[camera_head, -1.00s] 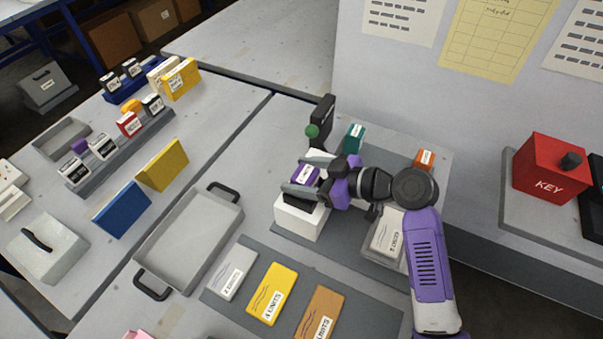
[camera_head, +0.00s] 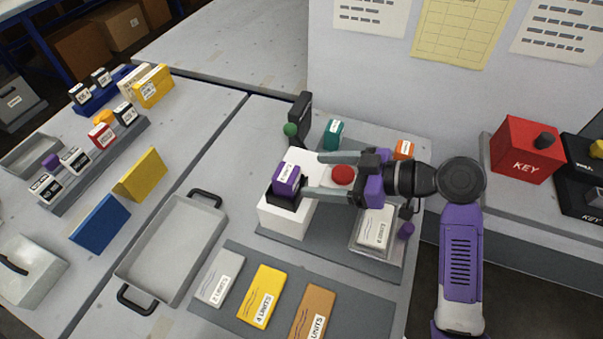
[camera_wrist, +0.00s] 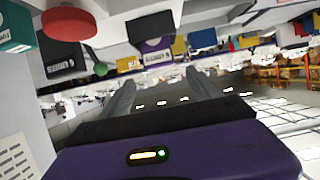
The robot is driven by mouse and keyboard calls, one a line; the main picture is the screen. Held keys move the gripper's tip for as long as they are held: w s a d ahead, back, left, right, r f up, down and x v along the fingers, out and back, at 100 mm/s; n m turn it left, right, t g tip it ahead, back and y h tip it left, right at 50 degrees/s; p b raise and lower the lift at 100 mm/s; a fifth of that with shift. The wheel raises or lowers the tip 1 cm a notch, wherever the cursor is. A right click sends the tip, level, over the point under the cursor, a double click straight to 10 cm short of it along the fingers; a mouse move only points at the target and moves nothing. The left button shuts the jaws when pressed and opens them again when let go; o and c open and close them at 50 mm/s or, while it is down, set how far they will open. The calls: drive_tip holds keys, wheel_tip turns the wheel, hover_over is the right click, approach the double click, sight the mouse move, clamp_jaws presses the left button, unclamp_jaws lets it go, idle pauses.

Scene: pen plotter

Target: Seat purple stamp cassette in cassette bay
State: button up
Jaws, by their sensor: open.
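The purple stamp cassette (camera_head: 288,178) has a white label and sits upright in the black cassette bay (camera_head: 284,198) on top of a white block (camera_head: 285,218). How deep it sits I cannot tell. It also shows in the wrist view (camera_wrist: 156,54), beyond my fingertips. My gripper (camera_head: 313,173) is open and empty, just right of the cassette, its two fingers pointing at it and apart from it. In the wrist view the open fingers (camera_wrist: 160,78) have nothing between them.
A red button (camera_head: 342,174) shows between my fingers. A black upright part (camera_head: 300,117) with a green ball (camera_head: 290,130) stands behind the block. A teal box (camera_head: 333,134) is behind my gripper. A grey tray (camera_head: 170,255) lies left, several flat cards in front.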

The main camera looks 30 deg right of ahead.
drive_tip(key=s+f+m+h, duration=0.7)
drive_tip(key=s+f, duration=0.5)
drive_tip(key=s, duration=0.1)
drive_tip(key=s+a+r+t+h, duration=0.1)
drive_tip(key=s+a+r+t, duration=0.2)
drive_tip(key=s+r, duration=0.7)
drive_tip(key=s+a, duration=0.2)
drive_tip(key=s, duration=0.2)
drive_tip(key=shift+s+a+r+t, duration=0.15)
drive_tip(key=shift+a+r+t, duration=0.05)
drive_tip(key=shift+t, duration=0.2)
